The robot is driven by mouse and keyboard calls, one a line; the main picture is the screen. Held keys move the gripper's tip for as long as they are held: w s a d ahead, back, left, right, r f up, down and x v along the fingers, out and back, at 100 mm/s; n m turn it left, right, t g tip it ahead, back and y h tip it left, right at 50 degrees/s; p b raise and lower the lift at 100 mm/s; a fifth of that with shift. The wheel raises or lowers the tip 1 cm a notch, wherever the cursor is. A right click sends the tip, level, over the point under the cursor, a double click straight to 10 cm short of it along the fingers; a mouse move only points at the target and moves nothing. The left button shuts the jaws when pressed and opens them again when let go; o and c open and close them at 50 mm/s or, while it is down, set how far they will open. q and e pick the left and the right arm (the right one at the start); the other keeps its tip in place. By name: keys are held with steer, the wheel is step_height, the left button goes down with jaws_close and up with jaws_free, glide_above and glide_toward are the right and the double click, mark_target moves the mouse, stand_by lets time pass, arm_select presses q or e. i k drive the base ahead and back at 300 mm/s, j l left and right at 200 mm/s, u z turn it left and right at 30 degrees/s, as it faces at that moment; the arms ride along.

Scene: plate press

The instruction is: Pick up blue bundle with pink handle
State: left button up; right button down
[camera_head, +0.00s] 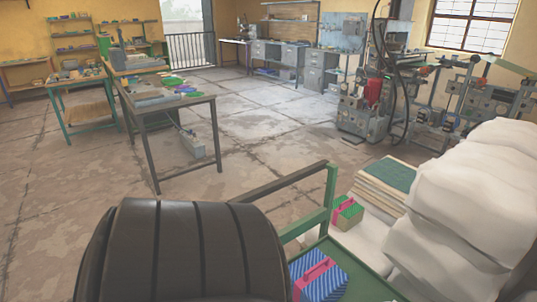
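The blue bundle (332,285) has diagonal stripes and a bright pink handle (312,279) across its top. It sits at the bottom of the head view, on a green surface (368,278). Its lower part is cut off by the picture's edge, and a black ribbed shape stands close on its left. Neither of my grippers is in view, so nothing shows touching the bundle.
A green bundle (351,214), also with a pink handle, lies further back beside a green post (330,192). Large white sacks (470,190) fill the right. A dark-legged table (183,101) stands left of centre. The floor (270,130) between is mostly clear.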

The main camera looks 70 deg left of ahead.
mark_target(314, 277)
steer(key=u, duration=1.9)
steer(key=z, duration=0.7)
steer(key=j+z, duration=0.8)
steer(key=k+j+z, duration=0.15)
steer(key=z, duration=0.2)
steer(key=k+j+z, duration=0.15)
steer(key=j+z, duration=0.25)
